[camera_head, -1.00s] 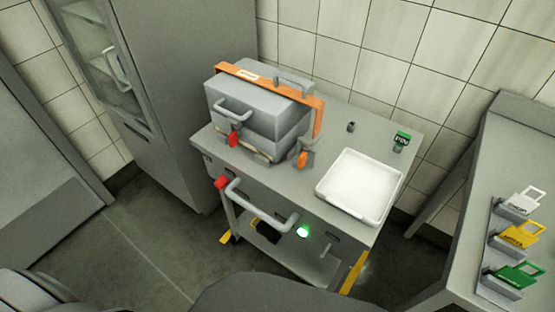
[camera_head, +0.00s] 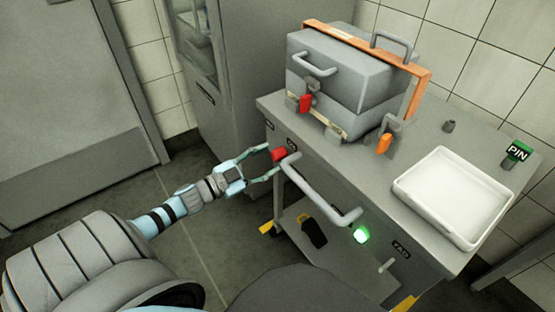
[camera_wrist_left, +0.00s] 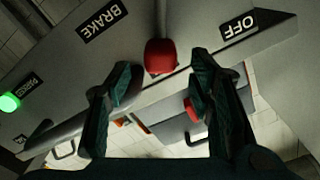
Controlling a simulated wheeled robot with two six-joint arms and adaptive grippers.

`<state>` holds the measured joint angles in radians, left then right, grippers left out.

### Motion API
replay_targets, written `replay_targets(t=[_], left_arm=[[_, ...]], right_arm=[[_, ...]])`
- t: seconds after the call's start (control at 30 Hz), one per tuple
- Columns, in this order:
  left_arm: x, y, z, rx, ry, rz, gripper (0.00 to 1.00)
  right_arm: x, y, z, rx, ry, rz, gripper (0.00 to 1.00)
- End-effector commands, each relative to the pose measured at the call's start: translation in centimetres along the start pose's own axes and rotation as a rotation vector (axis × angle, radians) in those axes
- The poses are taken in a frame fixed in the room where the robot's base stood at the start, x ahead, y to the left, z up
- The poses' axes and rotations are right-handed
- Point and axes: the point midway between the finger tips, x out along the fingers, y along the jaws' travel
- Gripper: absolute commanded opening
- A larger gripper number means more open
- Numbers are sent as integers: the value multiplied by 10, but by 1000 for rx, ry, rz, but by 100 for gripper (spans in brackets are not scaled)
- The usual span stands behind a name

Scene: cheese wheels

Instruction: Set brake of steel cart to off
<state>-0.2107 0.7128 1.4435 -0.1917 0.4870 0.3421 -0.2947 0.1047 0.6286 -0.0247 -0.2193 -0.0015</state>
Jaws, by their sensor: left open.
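The steel cart (camera_head: 345,165) stands ahead of me, with a red brake knob (camera_head: 279,154) at its left front corner. In the left wrist view the red knob (camera_wrist_left: 161,57) sits between an upside-down BRAKE label (camera_wrist_left: 102,22) and an OFF label (camera_wrist_left: 239,23). A green lamp (camera_head: 361,236) glows on the cart's front; it also shows in the wrist view (camera_wrist_left: 9,103) beside a small label that seems to read PARKED. My left gripper (camera_head: 270,161) is open, with its fingers either side of the knob; contact cannot be told. My right gripper is not in view.
A curved handle (camera_head: 315,195) juts from the cart's front. A grey cabinet (camera_head: 240,70) stands behind left.

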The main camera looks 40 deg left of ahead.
Motion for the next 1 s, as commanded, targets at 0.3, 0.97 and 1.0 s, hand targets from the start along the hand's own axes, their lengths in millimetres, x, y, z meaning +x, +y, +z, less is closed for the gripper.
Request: replay_targets(t=[0.3, 0.97, 1.0], left_arm=[[44, -1, 0, -2, -2, -4, 48], [45, -1, 0, -2, -4, -3, 0], [45, -1, 0, -2, -4, -3, 0]], right_arm=[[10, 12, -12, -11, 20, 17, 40], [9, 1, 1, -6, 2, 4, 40], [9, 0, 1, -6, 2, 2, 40]])
